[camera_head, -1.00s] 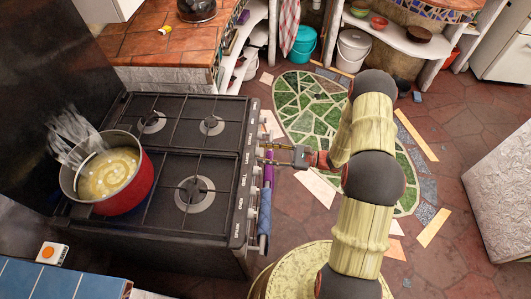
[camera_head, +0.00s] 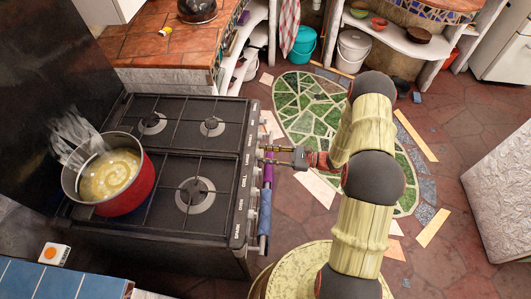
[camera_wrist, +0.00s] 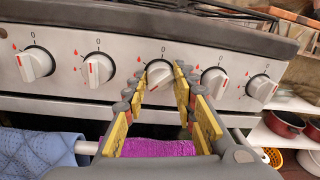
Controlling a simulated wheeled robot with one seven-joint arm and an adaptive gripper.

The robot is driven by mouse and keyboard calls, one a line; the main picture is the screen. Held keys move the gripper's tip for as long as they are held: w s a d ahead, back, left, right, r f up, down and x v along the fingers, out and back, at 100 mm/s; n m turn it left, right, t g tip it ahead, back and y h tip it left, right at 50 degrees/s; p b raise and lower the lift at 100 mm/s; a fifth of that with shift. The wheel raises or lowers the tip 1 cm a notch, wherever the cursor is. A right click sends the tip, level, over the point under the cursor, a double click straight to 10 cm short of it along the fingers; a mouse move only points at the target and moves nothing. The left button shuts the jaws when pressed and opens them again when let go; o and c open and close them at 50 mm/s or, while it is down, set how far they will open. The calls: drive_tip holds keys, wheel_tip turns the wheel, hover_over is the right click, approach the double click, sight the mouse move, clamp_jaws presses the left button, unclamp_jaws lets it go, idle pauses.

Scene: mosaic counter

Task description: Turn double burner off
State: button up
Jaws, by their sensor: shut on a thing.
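The stove (camera_head: 150,215) has a front panel with a row of white knobs carrying red marks, seen close up in the wrist view. The middle knob (camera_wrist: 159,75) sits between the fingertips of my gripper (camera_wrist: 160,82), which is shut on it. In the head view my gripper (camera_head: 264,154) reaches the stove's front edge from the right. A red pot (camera_head: 128,196) with steaming yellowish contents stands on the left of the hob. Flames cannot be made out.
Other knobs flank the held one: two to the left (camera_wrist: 98,69) and two to the right (camera_wrist: 214,82). A blue towel (camera_wrist: 40,150) and a purple cloth (camera_wrist: 158,147) hang below on the oven rail. A tiled counter (camera_head: 165,45) adjoins the stove's far side. Floor beside my arm is clear.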

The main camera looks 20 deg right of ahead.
drive_tip(key=m+g+p, duration=0.1)
drive_tip(key=m+p, duration=0.2)
drive_tip(key=m, duration=0.5)
drive_tip(key=m+p, duration=0.3)
drive_tip(key=m, duration=0.6)
drive_tip(key=m+g+p, duration=0.1)
drive_tip(key=m+p, duration=0.2)
drive_tip(key=m, duration=0.5)
drive_tip(key=shift+w+d+g, duration=0.15)
drive_tip(key=shift+w+g, duration=0.1)
drive_tip(key=shift+g, duration=0.05)
drive_tip(key=shift+m, duration=0.3)
drive_tip(key=o, duration=1.2)
drive_tip(key=shift+c, duration=0.2)
